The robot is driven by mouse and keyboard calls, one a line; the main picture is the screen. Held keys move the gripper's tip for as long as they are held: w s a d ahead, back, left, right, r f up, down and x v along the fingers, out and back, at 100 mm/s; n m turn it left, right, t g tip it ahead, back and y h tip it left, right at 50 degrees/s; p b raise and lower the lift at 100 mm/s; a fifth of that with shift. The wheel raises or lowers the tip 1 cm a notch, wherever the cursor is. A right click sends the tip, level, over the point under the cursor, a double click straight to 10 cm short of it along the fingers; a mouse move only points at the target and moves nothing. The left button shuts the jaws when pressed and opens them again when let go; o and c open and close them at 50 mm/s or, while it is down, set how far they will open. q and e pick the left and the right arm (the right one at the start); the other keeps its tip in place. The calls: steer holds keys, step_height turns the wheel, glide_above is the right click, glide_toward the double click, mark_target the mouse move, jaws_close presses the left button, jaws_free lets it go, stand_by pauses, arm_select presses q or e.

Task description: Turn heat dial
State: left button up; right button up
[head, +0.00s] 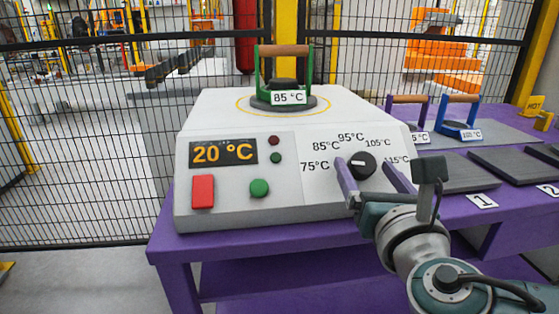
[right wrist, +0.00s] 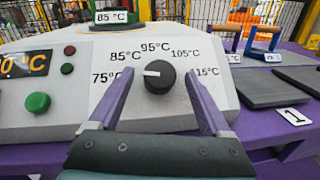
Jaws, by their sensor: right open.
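The heat dial (head: 362,165) is a round black knob on the sloped front panel of the white heater box (head: 225,217). In the right wrist view the dial (right wrist: 160,80) shows a white pointer aimed left, toward the 75 °C mark. Marks from 75 to 115 °C arc above it. My right gripper (head: 364,164) is open, with one purple finger on each side of the dial. In the right wrist view no finger of the gripper (right wrist: 159,73) visibly touches the knob; depth to the panel is unclear. My left gripper is out of view.
The display (head: 222,152) reads 20 °C. A red button (head: 203,192) and a green button (head: 260,188) sit left of the dial. A green-framed piece labelled 85 °C (head: 284,98) stands on top. Dark numbered plates (head: 455,172) lie on the purple table to the right.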

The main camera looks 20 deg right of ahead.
steer(key=shift+w+d, duration=0.15)
steer(key=shift+w, duration=0.25)
jaws_close()
stand_by(0.4)
